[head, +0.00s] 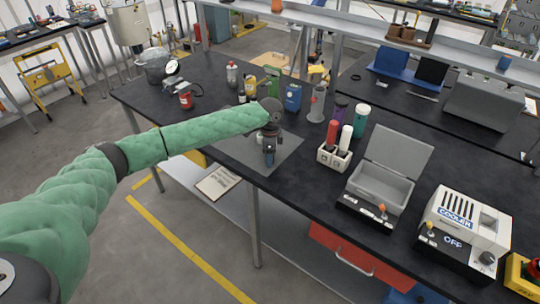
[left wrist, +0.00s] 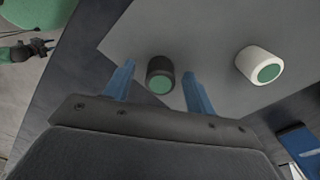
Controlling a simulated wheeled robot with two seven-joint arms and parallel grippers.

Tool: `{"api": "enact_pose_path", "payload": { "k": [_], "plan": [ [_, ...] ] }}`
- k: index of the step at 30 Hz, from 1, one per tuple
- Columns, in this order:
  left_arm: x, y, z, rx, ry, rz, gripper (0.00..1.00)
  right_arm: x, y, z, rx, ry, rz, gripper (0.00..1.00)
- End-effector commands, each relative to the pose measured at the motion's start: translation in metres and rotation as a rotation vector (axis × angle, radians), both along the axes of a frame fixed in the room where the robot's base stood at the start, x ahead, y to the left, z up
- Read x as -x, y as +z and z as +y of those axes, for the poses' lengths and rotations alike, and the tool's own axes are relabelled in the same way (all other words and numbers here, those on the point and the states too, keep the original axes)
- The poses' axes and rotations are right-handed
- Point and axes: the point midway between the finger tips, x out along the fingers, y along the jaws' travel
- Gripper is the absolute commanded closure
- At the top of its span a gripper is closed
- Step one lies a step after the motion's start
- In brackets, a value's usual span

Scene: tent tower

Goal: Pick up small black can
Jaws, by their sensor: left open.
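The small black can (left wrist: 160,82) has a green end and stands on a grey mat (left wrist: 215,30) in the left wrist view. My left gripper (left wrist: 158,72) is open, its two blue fingers on either side of the can with gaps showing. In the head view my left gripper (head: 269,157) points down over the grey mat (head: 287,152) near the table's front edge. The can is hidden or too small to tell there. What looks like my right gripper (left wrist: 42,48) is small at the left wrist view's left edge; its jaws are unclear.
A white can (left wrist: 258,65) with a green end stands to the right of the black can. A blue container (head: 292,96) stands behind the mat. A white holder with bottles (head: 333,158), a grey open box (head: 381,185) and a cooler (head: 466,220) stand to the right.

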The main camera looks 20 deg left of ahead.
Motion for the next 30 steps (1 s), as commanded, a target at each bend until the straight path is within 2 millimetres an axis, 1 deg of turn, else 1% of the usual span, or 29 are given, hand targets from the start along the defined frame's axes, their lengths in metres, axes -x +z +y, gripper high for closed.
{"api": "enact_pose_path", "payload": {
  "k": [5,11,14,18,19,30],
  "plan": [
    [0.0000,-0.0060,0.0003,-0.001,0.000,0.000,0.44,0.0025,-0.0038,-0.0028,0.001,0.002,-0.005,0.64],
    [-0.0001,-0.0064,0.0004,-0.001,0.000,-0.001,0.44,0.0024,-0.0042,-0.0030,0.001,0.002,-0.005,0.64],
    [-0.0001,-0.0063,0.0004,-0.001,0.001,-0.001,0.62,0.0024,-0.0041,-0.0032,0.002,0.001,-0.006,0.64],
    [-0.0001,-0.0062,0.0004,-0.001,0.001,-0.001,0.89,0.0021,-0.0040,-0.0034,0.002,0.001,-0.007,0.64],
    [-0.0001,-0.0062,0.0004,-0.001,0.001,-0.001,0.92,0.0020,-0.0039,-0.0036,0.002,0.001,-0.007,0.64],
    [-0.0004,-0.0032,0.0003,-0.001,0.001,-0.002,0.92,0.0023,-0.0063,-0.0054,0.005,0.001,0.002,0.64]
  ]
}}
